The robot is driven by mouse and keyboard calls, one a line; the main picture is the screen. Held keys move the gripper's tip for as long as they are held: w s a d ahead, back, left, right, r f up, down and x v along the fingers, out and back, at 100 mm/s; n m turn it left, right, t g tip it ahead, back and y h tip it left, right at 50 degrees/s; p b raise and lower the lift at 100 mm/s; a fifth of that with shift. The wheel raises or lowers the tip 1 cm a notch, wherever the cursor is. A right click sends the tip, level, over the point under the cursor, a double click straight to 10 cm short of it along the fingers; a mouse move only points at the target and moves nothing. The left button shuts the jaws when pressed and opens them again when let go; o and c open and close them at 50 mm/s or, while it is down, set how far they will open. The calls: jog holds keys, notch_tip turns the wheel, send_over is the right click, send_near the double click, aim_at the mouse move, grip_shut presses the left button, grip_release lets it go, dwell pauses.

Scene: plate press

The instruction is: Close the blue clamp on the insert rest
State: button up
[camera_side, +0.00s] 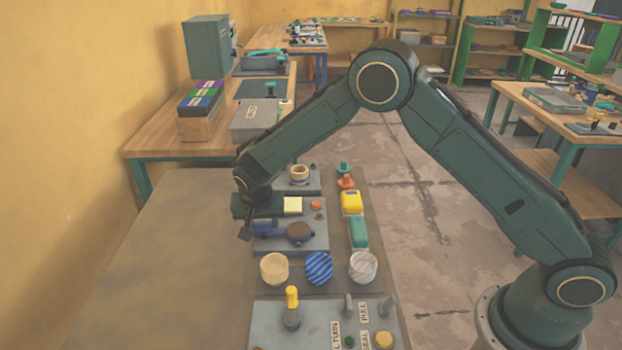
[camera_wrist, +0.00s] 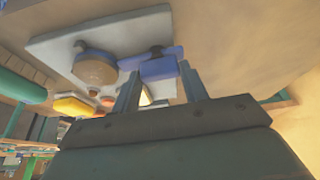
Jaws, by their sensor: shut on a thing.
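The blue clamp (camera_side: 267,228) sits on a grey plate (camera_side: 318,246), left of a round brown insert (camera_side: 300,233). In the wrist view the blue clamp (camera_wrist: 158,69) shows as a blue block with a dark knob above it, beside the brown disc (camera_wrist: 95,68). My gripper (camera_side: 246,233) is down at the clamp's left end. In the wrist view my gripper (camera_wrist: 160,77) has its two fingers on either side of the blue block and is shut on it. The fingertips' contact is partly hidden in the side view.
A pale yellow block (camera_side: 292,205) and a small orange piece (camera_side: 316,205) lie just behind. A yellow piece (camera_side: 351,202) and a green one (camera_side: 359,232) stand to the right. Several round cups (camera_side: 274,268) and a lever panel (camera_side: 265,325) are in front. The bench's left side is clear.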

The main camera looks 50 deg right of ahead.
jog(key=shift+m, duration=0.4)
jog(key=o, duration=1)
jog(key=shift+r, duration=0.15)
jog(key=v, duration=1.3)
jog(key=shift+a+r, duration=0.25)
jog(key=shift+r, duration=0.05)
